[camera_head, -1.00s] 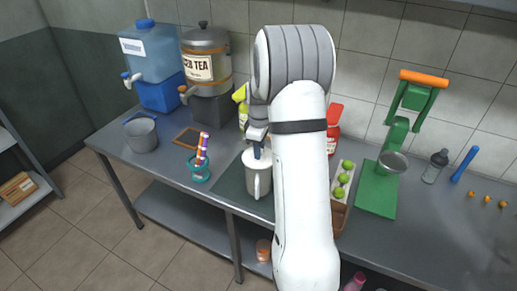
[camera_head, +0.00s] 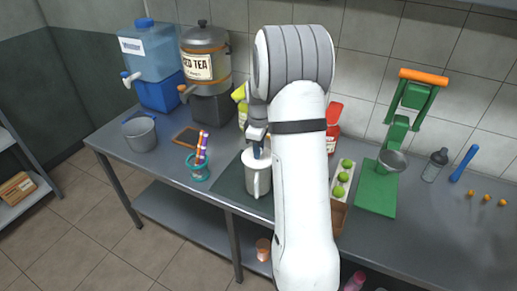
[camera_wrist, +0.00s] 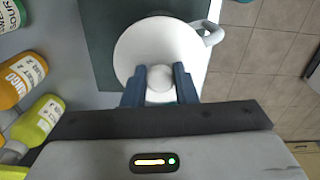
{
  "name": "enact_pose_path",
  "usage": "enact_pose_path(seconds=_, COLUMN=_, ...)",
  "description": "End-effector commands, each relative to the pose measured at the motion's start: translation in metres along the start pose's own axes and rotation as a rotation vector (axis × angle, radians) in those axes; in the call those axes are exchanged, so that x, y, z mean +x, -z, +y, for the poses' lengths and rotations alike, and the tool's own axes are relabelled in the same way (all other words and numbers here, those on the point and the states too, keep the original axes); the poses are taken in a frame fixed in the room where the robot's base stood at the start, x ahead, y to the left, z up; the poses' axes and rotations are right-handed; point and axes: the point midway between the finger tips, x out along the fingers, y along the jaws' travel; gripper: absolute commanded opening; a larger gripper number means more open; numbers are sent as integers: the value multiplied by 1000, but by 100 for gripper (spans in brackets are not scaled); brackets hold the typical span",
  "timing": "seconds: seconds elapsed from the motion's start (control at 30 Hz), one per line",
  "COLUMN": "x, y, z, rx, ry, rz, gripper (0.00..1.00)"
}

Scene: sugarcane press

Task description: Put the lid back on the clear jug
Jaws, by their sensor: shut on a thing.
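The jug (camera_head: 257,182) stands upright on a dark mat on the counter, its handle towards the front. It looks pale and whitish rather than clear. The round white lid (camera_wrist: 150,45) lies over the jug's mouth in the wrist view, and the jug's handle (camera_wrist: 212,35) sticks out beside it. My gripper (camera_wrist: 160,84) is shut on the lid's round knob (camera_wrist: 160,76), with one blue finger on each side. In the head view my gripper (camera_head: 258,152) is right above the jug. I cannot tell whether the lid is fully seated on the rim.
A teal cup with striped straws (camera_head: 198,170) stands left of the jug. A tray of green limes (camera_head: 342,180) and a green press (camera_head: 378,195) stand to the right. Bottles (camera_wrist: 40,120) stand behind the mat. The tea dispenser (camera_head: 205,58) is at back left.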

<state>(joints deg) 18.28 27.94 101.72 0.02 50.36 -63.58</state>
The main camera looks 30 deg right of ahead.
Motion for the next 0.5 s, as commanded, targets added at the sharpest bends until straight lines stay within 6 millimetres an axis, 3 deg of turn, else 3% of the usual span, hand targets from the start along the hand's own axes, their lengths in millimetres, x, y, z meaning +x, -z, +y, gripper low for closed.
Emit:
enact_pose_path(seconds=0.23, x=0, y=0, z=0, rx=0, ry=0, rz=0, gripper=0)
enact_pose_path(seconds=0.27, x=0, y=0, z=0, rx=0, ry=0, rz=0, gripper=27)
enact_pose_path(seconds=0.5, x=0, y=0, z=0, rx=-1, ry=0, rz=0, gripper=47)
